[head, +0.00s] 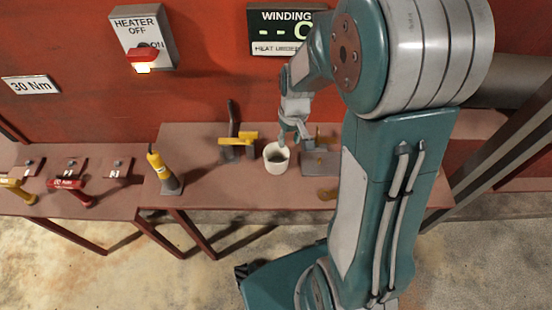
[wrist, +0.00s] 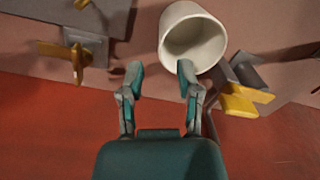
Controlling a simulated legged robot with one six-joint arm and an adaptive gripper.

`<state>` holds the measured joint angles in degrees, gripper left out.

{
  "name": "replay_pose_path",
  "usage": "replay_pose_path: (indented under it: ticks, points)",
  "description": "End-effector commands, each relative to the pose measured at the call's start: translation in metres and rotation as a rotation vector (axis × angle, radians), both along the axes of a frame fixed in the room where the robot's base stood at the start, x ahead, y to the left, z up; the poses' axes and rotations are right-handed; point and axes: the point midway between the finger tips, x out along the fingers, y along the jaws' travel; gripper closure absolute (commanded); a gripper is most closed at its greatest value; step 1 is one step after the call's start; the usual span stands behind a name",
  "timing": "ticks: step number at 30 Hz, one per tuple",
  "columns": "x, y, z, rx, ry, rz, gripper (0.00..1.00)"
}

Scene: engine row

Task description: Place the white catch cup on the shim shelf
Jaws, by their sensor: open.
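The white catch cup (head: 277,158) stands upright on the brown bench, left of the grey plate with yellow parts. In the wrist view the cup (wrist: 193,38) lies just beyond the fingertips, offset toward the right finger. My gripper (head: 292,132) is above and behind the cup in the head view. In the wrist view my gripper (wrist: 160,72) is open, with nothing between its fingers. Whether the right fingertip touches the cup I cannot tell. No surface is marked as the shim shelf, so I cannot tell which one it is.
A grey plate with yellow handles (head: 320,162) is right of the cup. A yellow-handled tool (head: 238,140) is close on its left, and a yellow torch-like tool (head: 163,172) stands farther left. A lower bench (head: 110,205) holds red and yellow handles. A red wall (head: 220,80) rises behind.

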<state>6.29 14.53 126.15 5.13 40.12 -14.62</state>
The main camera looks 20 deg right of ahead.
Motion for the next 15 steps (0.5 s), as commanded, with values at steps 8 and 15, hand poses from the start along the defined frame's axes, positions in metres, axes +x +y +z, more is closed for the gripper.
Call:
replay_pose_path:
  ticks: [8, 15]
  points:
    - [0.0, 0.002, -0.028, 0.0, 0.002, 0.0, 0.56]
    - [0.002, 0.007, -0.063, 0.001, 0.002, -0.001, 0.56]
